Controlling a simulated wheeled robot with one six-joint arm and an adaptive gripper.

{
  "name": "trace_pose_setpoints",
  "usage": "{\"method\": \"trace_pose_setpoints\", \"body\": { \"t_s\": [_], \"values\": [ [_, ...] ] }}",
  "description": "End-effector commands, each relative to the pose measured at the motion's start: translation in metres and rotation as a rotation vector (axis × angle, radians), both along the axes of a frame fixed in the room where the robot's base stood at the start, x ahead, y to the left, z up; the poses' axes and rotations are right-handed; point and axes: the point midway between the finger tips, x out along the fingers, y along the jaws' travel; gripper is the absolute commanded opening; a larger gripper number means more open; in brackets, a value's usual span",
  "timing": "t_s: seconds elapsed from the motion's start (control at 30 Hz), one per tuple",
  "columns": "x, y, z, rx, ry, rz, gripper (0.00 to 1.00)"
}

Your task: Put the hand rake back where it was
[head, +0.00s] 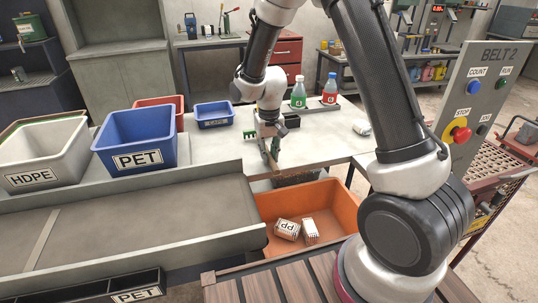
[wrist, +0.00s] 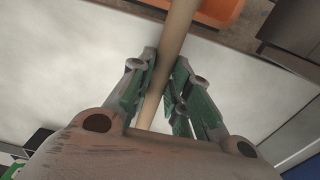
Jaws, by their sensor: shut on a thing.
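My gripper (head: 271,156) is over the light table behind the orange bin, pointing down. In the wrist view its two green-padded fingers (wrist: 166,88) are shut on a tan wooden handle, which I take to be the hand rake (wrist: 177,32). The handle runs from between the fingers up past the top edge of that view. The rake's head does not show in the wrist view.
The orange bin (head: 338,196) holds two white packs (head: 287,229). Two bottles, green (head: 298,97) and red-labelled (head: 329,93), stand behind my gripper. Left are a blue PET bin (head: 138,133), a white HDPE bin (head: 40,165) and a small blue tray (head: 214,116). The table right of my gripper is mostly clear.

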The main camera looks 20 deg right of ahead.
Motion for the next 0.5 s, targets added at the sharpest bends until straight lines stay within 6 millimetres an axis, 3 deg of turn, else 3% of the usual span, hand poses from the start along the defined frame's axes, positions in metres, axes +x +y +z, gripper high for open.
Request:
{"method": "trace_pose_setpoints", "body": {
  "t_s": [0.37, 0.4, 0.5],
  "values": [
    [0.0003, 0.0001, -0.0089, 0.0, -0.001, 0.0, 0.0],
    [0.0003, 0.0001, -0.0093, 0.0, -0.001, 0.0, 0.22],
    [0.0003, 0.0, -0.009, 0.0, -0.001, 0.0, 0.4]
  ]
}}
